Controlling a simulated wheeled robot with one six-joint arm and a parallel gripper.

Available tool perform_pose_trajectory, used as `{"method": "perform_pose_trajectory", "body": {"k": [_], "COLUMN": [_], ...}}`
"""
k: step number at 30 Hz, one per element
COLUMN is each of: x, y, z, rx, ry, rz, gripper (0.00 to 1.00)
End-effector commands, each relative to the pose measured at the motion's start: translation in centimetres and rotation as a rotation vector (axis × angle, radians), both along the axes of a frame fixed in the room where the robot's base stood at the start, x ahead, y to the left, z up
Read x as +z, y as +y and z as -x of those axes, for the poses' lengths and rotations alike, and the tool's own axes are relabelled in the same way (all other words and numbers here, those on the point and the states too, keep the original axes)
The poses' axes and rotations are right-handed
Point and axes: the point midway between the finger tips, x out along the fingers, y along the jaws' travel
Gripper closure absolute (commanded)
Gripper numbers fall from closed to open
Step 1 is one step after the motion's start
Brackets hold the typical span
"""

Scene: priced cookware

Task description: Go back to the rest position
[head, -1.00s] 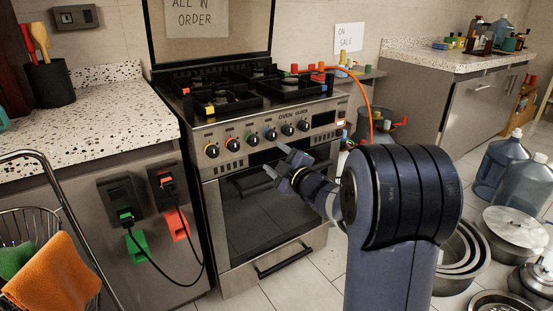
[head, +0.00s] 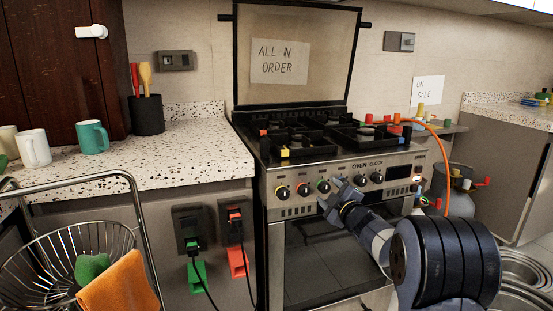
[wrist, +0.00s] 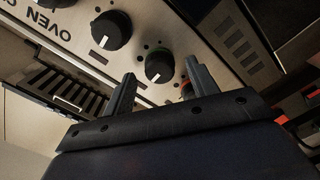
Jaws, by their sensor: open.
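My gripper (head: 332,196) is in front of the stove's control panel, near the row of black knobs. In the wrist view its two fingers (wrist: 160,88) are spread apart, with a green-ringed knob (wrist: 159,65) showing between and beyond them. I cannot tell whether the fingers touch the panel. The stove (head: 330,240) has an oven door below the panel and a raised glass lid above. In the head view my arm reaches in from the lower right and covers part of the oven door. Nothing shows in the gripper.
A wire basket (head: 60,262) with an orange cloth (head: 120,285) stands at lower left. Mugs (head: 93,137) and a utensil holder (head: 146,114) stand on the speckled counter (head: 180,150). A gas cylinder (head: 458,180) with an orange hose is right of the stove. Steel pots (head: 520,268) lie at lower right.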

Motion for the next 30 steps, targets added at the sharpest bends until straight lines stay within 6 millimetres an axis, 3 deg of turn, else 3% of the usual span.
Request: {"method": "perform_pose_trajectory", "body": {"k": [6, 18, 23, 30], "x": [0.0, 0.1, 0.1, 0.2], "y": [0.3, 0.2, -0.2, -1.4], "z": [-0.9, -0.6, 0.7, 4.3], "rx": [0.0, -0.001, -0.001, -0.002], "ry": [-0.001, 0.0, 0.001, 0.0], "rz": [0.0, -0.003, 0.0, 0.0], "gripper": [0.44, 0.44, 0.44, 0.44]}}
